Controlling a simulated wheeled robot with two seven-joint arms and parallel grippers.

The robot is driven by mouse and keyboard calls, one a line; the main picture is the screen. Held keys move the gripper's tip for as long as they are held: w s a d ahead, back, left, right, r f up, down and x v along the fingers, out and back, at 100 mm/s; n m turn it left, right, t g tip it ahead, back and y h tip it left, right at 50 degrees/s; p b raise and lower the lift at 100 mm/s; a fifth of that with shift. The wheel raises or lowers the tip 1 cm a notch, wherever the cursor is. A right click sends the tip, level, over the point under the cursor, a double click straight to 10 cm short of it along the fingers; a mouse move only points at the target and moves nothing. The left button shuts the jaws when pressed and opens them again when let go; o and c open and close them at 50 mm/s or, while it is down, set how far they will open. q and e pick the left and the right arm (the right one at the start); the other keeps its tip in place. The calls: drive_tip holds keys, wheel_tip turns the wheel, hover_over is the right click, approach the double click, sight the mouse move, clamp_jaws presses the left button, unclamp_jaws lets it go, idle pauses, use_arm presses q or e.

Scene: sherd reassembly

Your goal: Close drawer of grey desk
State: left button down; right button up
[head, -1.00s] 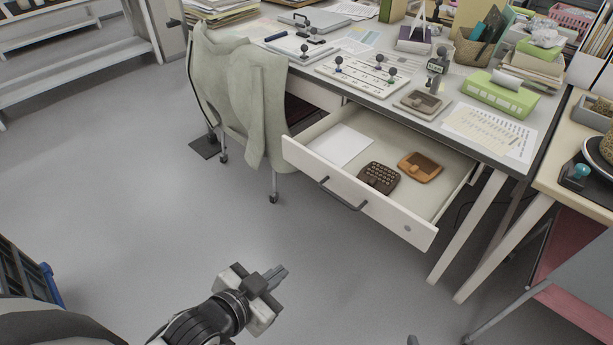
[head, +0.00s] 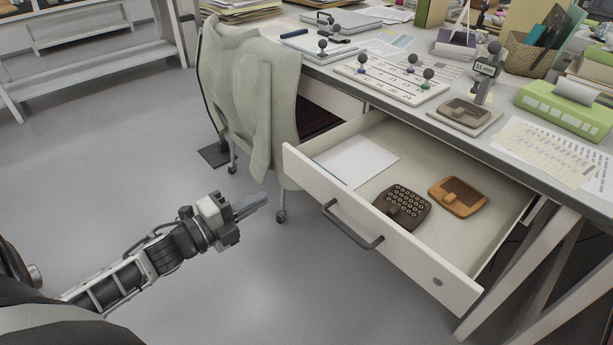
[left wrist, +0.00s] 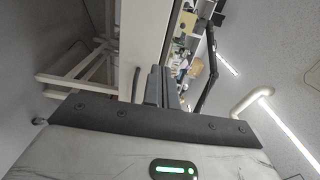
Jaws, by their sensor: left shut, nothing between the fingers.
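The grey desk (head: 455,127) stands at the right in the head view, and its drawer (head: 385,235) is pulled far out. The drawer's front carries a dark bar handle (head: 350,226) and a small round lock (head: 437,282). My right gripper does not show.
A chair with a pale green cloth (head: 245,95) stands left of the drawer, close to its left end. The desktop holds a numbered board (head: 392,80), a green box (head: 565,110) and papers. The floor in front of the drawer is clear.

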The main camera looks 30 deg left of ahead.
sight(313, 170)
use_arm(q)
drive_tip(key=b+x, duration=0.1)
drive_tip(key=x, duration=1.1)
drive_tip(key=shift+b, duration=0.35)
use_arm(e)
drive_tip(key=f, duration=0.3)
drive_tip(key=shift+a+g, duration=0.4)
use_arm(q)
drive_tip(key=shift+w, duration=0.15)
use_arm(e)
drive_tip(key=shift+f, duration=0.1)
